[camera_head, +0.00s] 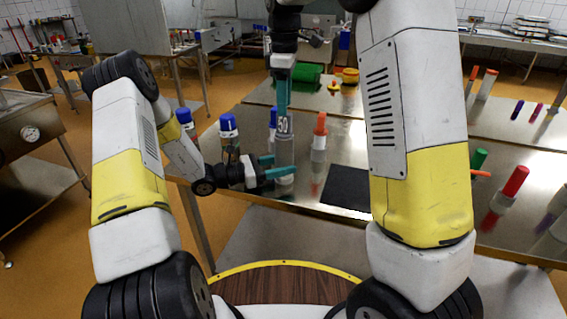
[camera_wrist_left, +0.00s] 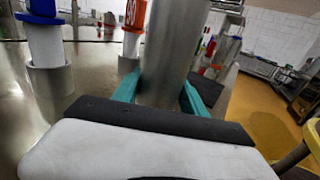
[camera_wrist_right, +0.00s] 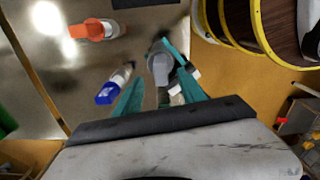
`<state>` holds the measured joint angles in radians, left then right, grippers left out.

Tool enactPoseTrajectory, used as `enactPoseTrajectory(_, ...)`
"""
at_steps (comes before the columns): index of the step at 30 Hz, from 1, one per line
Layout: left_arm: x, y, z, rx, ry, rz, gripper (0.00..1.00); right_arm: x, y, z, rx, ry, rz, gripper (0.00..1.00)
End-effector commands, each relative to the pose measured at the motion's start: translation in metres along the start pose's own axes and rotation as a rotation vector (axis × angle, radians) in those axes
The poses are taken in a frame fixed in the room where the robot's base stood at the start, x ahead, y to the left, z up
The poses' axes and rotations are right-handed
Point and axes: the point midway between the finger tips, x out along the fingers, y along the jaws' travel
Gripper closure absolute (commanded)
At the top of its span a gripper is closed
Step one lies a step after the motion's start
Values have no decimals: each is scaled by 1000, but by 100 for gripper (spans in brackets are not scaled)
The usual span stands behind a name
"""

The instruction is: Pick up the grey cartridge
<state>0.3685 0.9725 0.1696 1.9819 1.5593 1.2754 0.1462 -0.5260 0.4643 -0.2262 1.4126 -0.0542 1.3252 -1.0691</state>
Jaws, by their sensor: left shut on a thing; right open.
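The grey cartridge (camera_head: 284,152) stands about upright near the front edge of the steel table in the head view. My left gripper (camera_head: 276,167) is shut on it low down, coming from the left. In the left wrist view the cartridge (camera_wrist_left: 168,55) is a plain grey cylinder between the teal fingers; its top is cut off. My right gripper (camera_head: 283,106) points down from above, open, at the cartridge's top. In the right wrist view the round grey top (camera_wrist_right: 160,66) shows between the spread fingers. I cannot tell whether the right fingers touch it.
A blue-capped cartridge (camera_head: 228,127) stands left and an orange-capped one (camera_head: 320,128) right, both close by. A black mat (camera_head: 346,187) lies on the table (camera_head: 345,152) to the right. Red-capped (camera_head: 514,183) and green-capped (camera_head: 478,159) cartridges stand farther right, beyond my right arm.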

Motion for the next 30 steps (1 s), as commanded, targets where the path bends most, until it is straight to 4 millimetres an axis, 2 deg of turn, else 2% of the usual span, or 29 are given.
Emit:
enactPoseTrajectory(1,0,0,0,0,0,0,100,-1,-1,0,-20,-2,6,40)
enactPoseTrajectory(2,0,0,0,0,0,0,100,-2,-1,0,-40,-4,11,34)
enactPoseTrajectory(5,0,0,0,0,0,0,100,-4,-6,2,-174,-21,42,34)
enactPoseTrajectory(15,0,0,0,0,0,0,100,-25,-26,2,-1009,-194,220,34)
enactPoseTrajectory(18,0,0,0,0,0,0,100,-30,-31,0,-1201,-251,253,34)
enactPoseTrajectory(23,0,0,0,0,0,0,100,-33,-34,-2,-1372,-309,278,34)
enactPoseTrajectory(26,0,0,0,0,0,0,100,-23,-31,-1,-1405,-320,279,34)
enactPoseTrajectory(30,0,0,0,0,0,0,100,1,-22,0,-1408,-321,278,34)
